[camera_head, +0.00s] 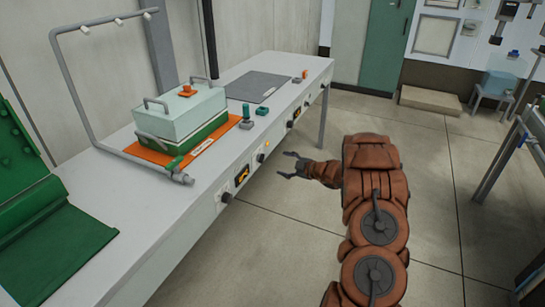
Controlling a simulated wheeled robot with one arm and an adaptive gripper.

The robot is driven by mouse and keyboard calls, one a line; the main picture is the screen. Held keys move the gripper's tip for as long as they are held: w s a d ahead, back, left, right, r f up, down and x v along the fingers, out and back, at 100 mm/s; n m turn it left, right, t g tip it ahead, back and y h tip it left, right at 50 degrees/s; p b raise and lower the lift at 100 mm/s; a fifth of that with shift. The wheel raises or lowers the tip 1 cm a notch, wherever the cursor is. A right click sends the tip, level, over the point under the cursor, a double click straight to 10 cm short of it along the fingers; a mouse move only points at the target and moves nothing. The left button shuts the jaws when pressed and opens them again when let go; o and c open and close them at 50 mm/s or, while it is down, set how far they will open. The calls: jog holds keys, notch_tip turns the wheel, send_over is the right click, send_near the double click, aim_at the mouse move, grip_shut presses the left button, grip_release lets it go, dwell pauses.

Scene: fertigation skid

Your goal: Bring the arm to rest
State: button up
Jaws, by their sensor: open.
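My arm (375,210), reddish-brown, reaches up from the bottom of the head view and bends left at its far end. My gripper (281,164) points left, with its dark fingers apart and nothing visible between them. It appears over the open floor, just right of the long bench's front edge, and does not appear to touch anything.
The grey bench (190,222) carries a green-and-white box (182,118) on an orange mat (138,151), a pipe frame (72,84), a dark mat (258,86) and a green tray (58,240). Open floor (440,150) lies right of my arm. A rack (502,155) stands at the right edge.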

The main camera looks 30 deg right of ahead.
notch_tip(320, 180, up, 12)
jog(key=d+m+g+h+p, duration=0.1)
jog(key=m+g+h+p, duration=0.2)
jog(key=h, duration=0.4)
jog(key=s+a+r+m+g+h+p, duration=0.2)
jog(key=s+a+r+m+g, duration=0.15)
jog(key=s+r+m, duration=0.35)
jog(key=s+a+r+g+y+p, duration=0.1)
jog(key=s+a+r+g, duration=0.1)
jog(key=s+a, duration=0.9)
jog(key=s+a+r+m+g+y+p, duration=0.1)
jog(key=s+a+g, duration=0.3)
jog(key=s+a, duration=0.7)
jog(key=s+a+r+m+g+y+p, duration=0.1)
jog(key=s+a+r+g+y+p, duration=0.1)
jog(key=s+a, duration=0.9)
jog(key=s+r+g+y, duration=0.1)
jog(key=s, duration=0.8)
jog(key=shift+a+r+p, duration=0.25)
jog(key=shift+r+p, duration=0.05)
jog(key=shift+p, duration=0.05)
